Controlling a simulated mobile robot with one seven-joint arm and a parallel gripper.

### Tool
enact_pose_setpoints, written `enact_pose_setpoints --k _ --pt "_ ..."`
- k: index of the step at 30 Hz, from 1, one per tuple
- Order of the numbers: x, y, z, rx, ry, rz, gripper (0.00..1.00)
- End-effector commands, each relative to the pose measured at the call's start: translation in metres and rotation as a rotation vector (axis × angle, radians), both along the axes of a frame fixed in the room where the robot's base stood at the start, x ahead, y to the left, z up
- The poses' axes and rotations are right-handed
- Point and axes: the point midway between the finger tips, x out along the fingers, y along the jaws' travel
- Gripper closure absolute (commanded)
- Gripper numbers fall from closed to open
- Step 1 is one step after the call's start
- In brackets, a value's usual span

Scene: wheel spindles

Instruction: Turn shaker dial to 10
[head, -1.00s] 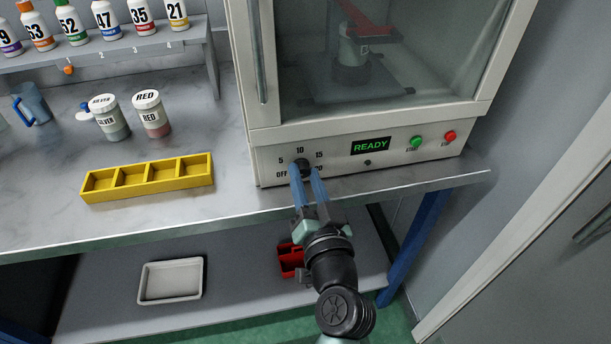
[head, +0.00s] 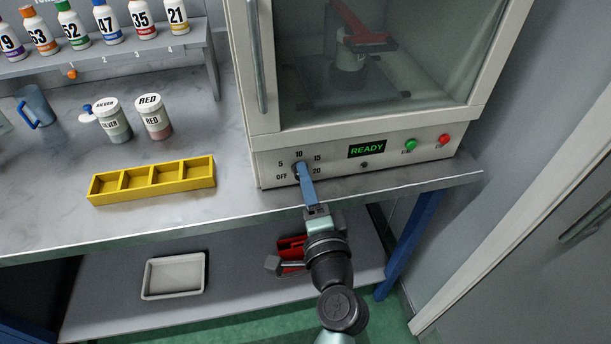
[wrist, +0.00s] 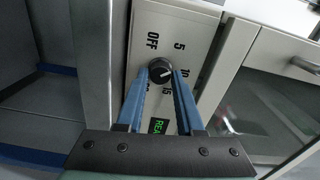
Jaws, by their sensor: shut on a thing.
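The shaker dial (wrist: 160,72) is a small black round knob on the shaker's front panel, ringed by OFF, 5, 10, 15 and 20. A pale mark on it seems to point between 5 and 10 in the wrist view; I cannot tell exactly. My gripper (wrist: 161,75) is shut on the dial, one blue finger on each side. In the head view my gripper (head: 302,170) covers most of the dial, and its fingers overlap edge-on. The shaker (head: 270,155) is a pale cabinet with a glass door. Its display (head: 367,150) reads READY in green.
A green button (head: 411,145) and a red button (head: 444,139) sit right of the display. A yellow divided tray (head: 152,181) and SILVER (head: 113,120) and RED (head: 153,118) jars stand on the bench to the left. A white tray (head: 173,276) lies on the lower shelf.

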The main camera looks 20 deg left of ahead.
Motion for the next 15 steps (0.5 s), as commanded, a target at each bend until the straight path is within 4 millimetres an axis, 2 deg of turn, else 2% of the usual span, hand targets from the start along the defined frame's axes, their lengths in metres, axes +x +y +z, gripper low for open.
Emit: enact_pose_setpoints --k 15 --pt "-0.0002 -0.0005 -0.0007 0.369 0.252 -0.002 1.0"
